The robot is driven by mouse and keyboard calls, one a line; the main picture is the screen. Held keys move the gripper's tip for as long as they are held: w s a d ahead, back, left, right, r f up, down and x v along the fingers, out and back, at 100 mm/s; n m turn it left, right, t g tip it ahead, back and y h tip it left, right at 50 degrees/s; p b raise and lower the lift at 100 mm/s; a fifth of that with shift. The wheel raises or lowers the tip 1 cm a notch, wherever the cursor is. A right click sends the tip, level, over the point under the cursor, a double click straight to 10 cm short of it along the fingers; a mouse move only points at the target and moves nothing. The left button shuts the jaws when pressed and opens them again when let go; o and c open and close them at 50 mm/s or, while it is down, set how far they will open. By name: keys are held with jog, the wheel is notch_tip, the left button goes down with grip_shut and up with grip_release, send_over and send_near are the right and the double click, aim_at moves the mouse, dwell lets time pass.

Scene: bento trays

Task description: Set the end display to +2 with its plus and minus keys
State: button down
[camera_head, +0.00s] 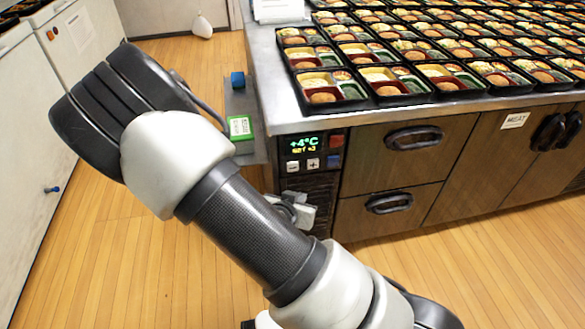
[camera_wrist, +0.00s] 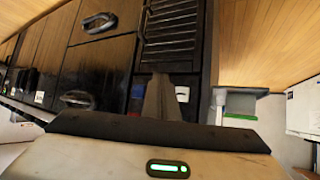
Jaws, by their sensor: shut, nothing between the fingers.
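The end display (camera_head: 304,145) is lit on the dark panel at the near end of the counter. Its large line reads +4°C; the small line below looks like a set value of +3, but is hard to read. The minus key (camera_head: 293,166) and plus key (camera_head: 313,164) are pale squares under it. My gripper (camera_head: 296,208) is shut and empty, lower than the keys, in front of the dark grille. In the wrist view its closed fingers (camera_wrist: 160,92) point at the panel and cover the display.
A red button (camera_head: 336,141) and a dark blue one lie right of the display. A green box (camera_head: 239,128) and a blue object (camera_head: 238,80) sit on a side ledge. Drawers with dark handles (camera_head: 414,138) run right. Several bento trays (camera_head: 402,101) cover the counter.

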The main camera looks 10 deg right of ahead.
send_near(296, 171)
jog(key=shift+w+d+f, duration=0.55)
jog(key=shift+d+f, duration=0.05)
jog(key=shift+f, duration=0.2)
jog(key=shift+w+d+f, duration=0.55)
jog(key=shift+d+f, duration=0.1)
jog(key=shift+f, duration=0.2)
dwell(0.8)
jog(key=shift+w, duration=0.4)
jog(key=shift+w, duration=0.45)
dwell(0.8)
jog(key=shift+s, duration=0.85)
jog(key=shift+s, duration=0.1)
jog(key=shift+s, duration=2.4)
